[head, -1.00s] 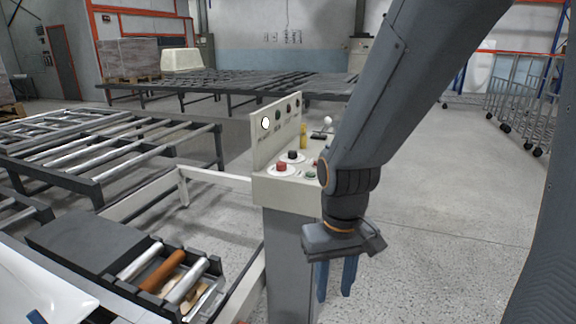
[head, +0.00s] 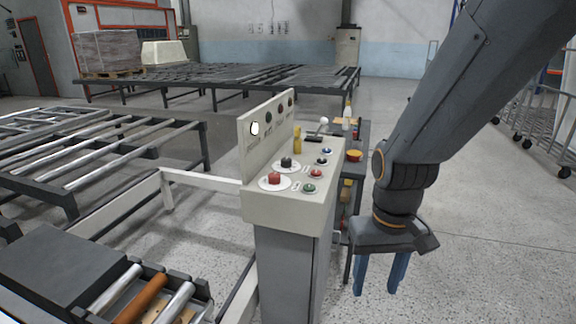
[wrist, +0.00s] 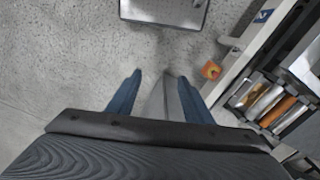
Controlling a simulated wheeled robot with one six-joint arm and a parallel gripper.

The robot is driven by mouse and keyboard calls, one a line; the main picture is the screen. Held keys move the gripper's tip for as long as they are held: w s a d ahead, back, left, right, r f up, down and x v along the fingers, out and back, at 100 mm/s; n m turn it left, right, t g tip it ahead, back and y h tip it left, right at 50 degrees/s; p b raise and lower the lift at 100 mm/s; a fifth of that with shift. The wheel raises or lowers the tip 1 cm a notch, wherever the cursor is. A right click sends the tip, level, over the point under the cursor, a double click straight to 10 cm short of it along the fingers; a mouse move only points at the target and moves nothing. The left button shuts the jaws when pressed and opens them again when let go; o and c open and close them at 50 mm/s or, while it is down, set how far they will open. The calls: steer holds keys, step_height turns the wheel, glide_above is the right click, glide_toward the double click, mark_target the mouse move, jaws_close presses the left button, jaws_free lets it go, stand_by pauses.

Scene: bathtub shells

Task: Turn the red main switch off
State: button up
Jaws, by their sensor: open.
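A beige control console (head: 262,212) on a grey pedestal stands in the middle of the head view. A red knob (head: 274,178) sits on a white round plate at the near left corner of its sloping top. A similar black knob (head: 286,162) is just behind it, and a smaller red button (head: 316,173) is to its right. My gripper (head: 378,288) hangs right of the console, pointing down, open and empty, below the level of the panel top and apart from it. In the wrist view my gripper (wrist: 160,78) has its blue fingers spread over floor; the red knob is not identifiable there.
A cart (head: 362,136) with small items stands right behind the console. Roller frames (head: 100,150) fill the left. A roller unit (head: 140,295) lies at the near left. An upright back panel (head: 265,125) rises behind the knobs. Floor right of my gripper is clear.

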steer(key=w+a+r+n+p, duration=0.15)
steer(key=w+a+r, duration=0.3)
steer(key=w, duration=0.55)
steer(key=w+a+r+p, duration=0.3)
steer(key=w+r, duration=0.2)
steer(key=w, duration=0.5)
steer(key=n+p, duration=0.2)
steer(key=p, duration=0.1)
glide_toward(274, 174)
steer(key=shift+s+d+f, duration=0.15)
steer(key=shift+s+f, duration=0.1)
steer(key=shift+s, duration=0.05)
steer(key=shift+w+f, duration=0.1)
steer(key=shift+f+p, duration=0.9)
steer(key=shift+f, duration=2.8)
steer(key=shift+c, duration=0.3)
steer(key=c, duration=1)
